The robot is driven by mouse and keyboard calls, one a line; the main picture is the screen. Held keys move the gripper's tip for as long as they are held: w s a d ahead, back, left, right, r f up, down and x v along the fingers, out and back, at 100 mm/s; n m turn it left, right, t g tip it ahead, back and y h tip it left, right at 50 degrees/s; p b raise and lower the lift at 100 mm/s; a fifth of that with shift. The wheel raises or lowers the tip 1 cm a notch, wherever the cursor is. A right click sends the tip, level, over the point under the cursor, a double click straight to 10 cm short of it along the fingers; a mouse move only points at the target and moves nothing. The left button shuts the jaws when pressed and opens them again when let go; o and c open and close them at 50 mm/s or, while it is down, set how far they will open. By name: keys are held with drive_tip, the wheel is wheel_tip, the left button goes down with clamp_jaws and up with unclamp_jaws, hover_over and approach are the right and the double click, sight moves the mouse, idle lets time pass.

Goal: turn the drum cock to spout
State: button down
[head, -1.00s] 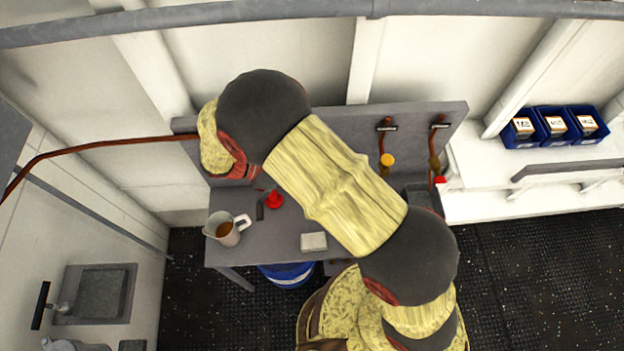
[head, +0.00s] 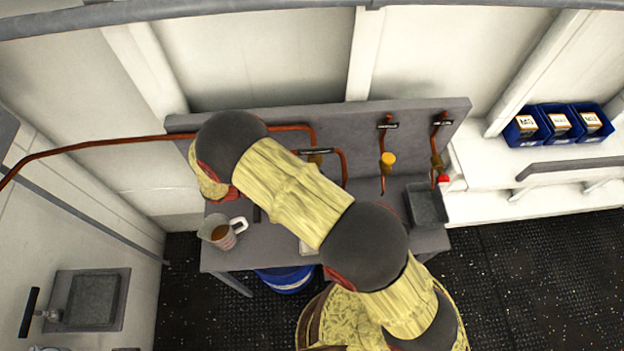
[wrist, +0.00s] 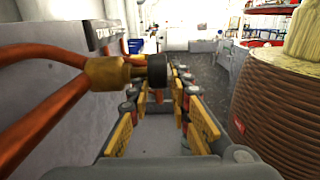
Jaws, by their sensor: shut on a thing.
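In the wrist view a brass cock (wrist: 106,73) joins several copper pipes beside the grey backboard. Its round black handle (wrist: 157,71) sits between the finger ends of my gripper (wrist: 158,92), which is shut on it. In the head view a brass cock (head: 316,158) shows partly on the backboard under a dark label plate (head: 316,151), which I cannot read. My arm hides my gripper in that view. I cannot tell which way the handle is turned.
The grey bench holds a jug of brown liquid (head: 222,233) and a grey tray (head: 428,207). A second cock with a yellow knob (head: 388,158) stands to the right. A blue drum (head: 286,279) is under the bench. Blue bins (head: 558,124) stand far right.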

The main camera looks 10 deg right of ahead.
idle(0.3)
drive_tip(key=c, duration=1.9)
unclamp_jaws()
drive_tip(key=shift+w+a+f, duration=0.1)
drive_tip(key=shift+a, duration=2.9)
drive_tip(key=shift+w+a+f, duration=0.1)
drive_tip(key=shift+a, duration=2.9)
